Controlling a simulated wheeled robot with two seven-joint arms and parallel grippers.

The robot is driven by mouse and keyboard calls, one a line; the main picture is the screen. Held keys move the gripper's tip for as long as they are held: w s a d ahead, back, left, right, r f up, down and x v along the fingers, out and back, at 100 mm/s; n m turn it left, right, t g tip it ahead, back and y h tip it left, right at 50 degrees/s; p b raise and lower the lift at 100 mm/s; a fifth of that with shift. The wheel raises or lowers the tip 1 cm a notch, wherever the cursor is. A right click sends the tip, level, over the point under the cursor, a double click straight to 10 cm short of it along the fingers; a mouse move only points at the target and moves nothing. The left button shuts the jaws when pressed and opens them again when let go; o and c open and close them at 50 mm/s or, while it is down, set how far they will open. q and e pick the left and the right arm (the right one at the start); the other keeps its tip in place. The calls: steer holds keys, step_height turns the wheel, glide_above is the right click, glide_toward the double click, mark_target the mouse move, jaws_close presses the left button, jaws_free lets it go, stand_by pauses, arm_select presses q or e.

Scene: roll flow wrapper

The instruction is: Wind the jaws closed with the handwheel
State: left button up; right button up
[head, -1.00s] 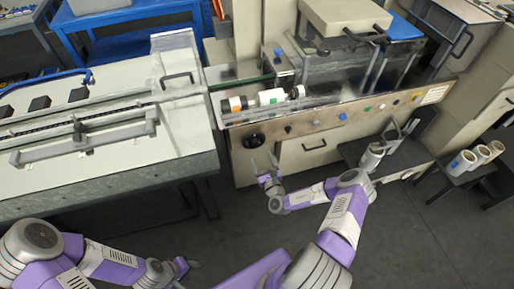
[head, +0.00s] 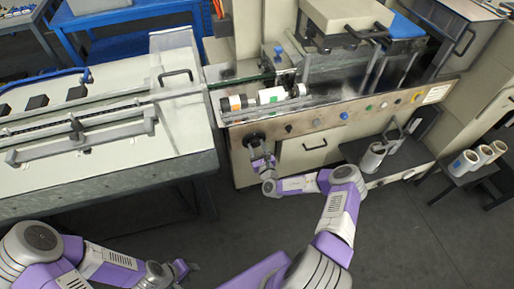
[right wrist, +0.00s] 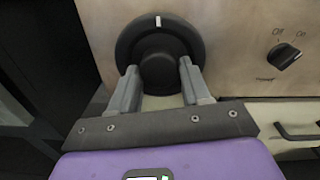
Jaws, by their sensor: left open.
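The handwheel is a round black knob on the machine's front panel. It is partly hidden behind my right gripper in the head view (head: 255,138) and large in the right wrist view (right wrist: 158,38), with a white mark at the top of its rim. My right gripper (right wrist: 158,78) has one finger on each side of the knob's raised hub, very close to it. Whether the fingers press on the hub I cannot tell. It also shows at the panel in the head view (head: 263,160). My left gripper (head: 183,269) is open and empty, low above the floor.
An Off/On switch (right wrist: 285,56) sits right of the handwheel. Rolls (head: 270,95) lie on the ledge above the panel. A drawer handle (head: 315,144) is to the right. A long conveyor table (head: 110,170) stands left; floor before the panel is clear.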

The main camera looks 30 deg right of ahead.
steer(key=c, duration=0.5)
steer(key=shift+c, duration=0.2)
